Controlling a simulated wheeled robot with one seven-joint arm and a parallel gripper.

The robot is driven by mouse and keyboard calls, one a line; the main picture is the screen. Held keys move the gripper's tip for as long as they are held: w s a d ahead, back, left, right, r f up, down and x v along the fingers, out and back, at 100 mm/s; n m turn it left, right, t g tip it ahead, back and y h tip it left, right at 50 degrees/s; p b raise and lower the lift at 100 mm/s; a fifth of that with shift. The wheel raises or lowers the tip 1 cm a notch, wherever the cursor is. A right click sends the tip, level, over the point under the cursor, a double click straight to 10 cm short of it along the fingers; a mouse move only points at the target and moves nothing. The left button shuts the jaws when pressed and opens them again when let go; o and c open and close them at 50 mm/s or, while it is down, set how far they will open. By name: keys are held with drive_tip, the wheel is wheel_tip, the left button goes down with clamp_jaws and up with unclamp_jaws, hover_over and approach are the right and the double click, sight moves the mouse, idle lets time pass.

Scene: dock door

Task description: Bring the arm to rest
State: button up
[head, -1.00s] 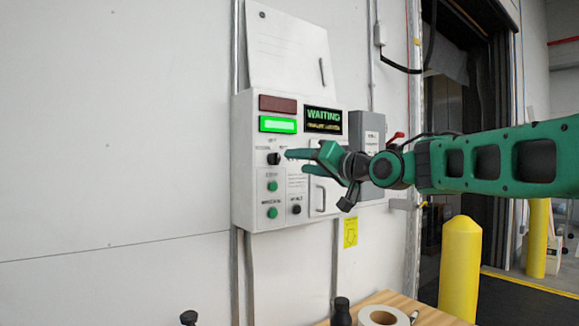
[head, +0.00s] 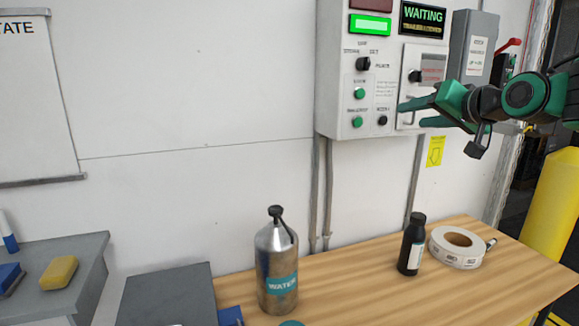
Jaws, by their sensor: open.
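My gripper (head: 412,114) is green with dark joints and reaches in from the right in the head view. Its two fingers are apart and empty, pointing left. It is in front of the lower right part of the white control box (head: 337,65), near a black knob and a small handle. I cannot tell whether it touches the box. The box shows a lit green lamp (head: 370,25), a display (head: 423,19) reading WAITING, a black selector knob (head: 364,64) and green buttons (head: 359,94).
Below is a wooden table (head: 350,290) with a metal water bottle (head: 277,265), a black bottle (head: 411,245) and a tape roll (head: 457,247). A grey surface at left holds a yellow sponge (head: 58,274). A yellow post (head: 556,205) stands at right.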

drive_tip(key=s+d+f+m+g+h, duration=0.1)
drive_tip(key=s+d+f+g, duration=0.2)
drive_tip(key=f, duration=0.4)
drive_tip(key=s+d+f+g+h, duration=0.2)
drive_tip(key=s+d+f, duration=0.1)
drive_tip(key=s+f, duration=0.35)
drive_tip(key=s+f+g, duration=0.3)
drive_tip(key=s+f, duration=0.3)
drive_tip(key=s, duration=0.3)
drive_tip(key=s+d+f+m+g, duration=0.1)
drive_tip(key=s+f+g, duration=0.2)
drive_tip(key=s+f, duration=0.4)
drive_tip(key=s+d+f+g, duration=0.1)
drive_tip(key=s+f+g, duration=0.2)
drive_tip(key=s, duration=0.9)
wheel_tip(320, 180, down, 3)
drive_tip(key=shift+s+d+f+m+g, duration=0.15)
drive_tip(key=shift+s+d+m+g, duration=0.05)
drive_tip(key=shift+m+g, duration=0.2)
drive_tip(key=shift+w+f, duration=0.25)
drive_tip(key=shift+w, duration=0.4)
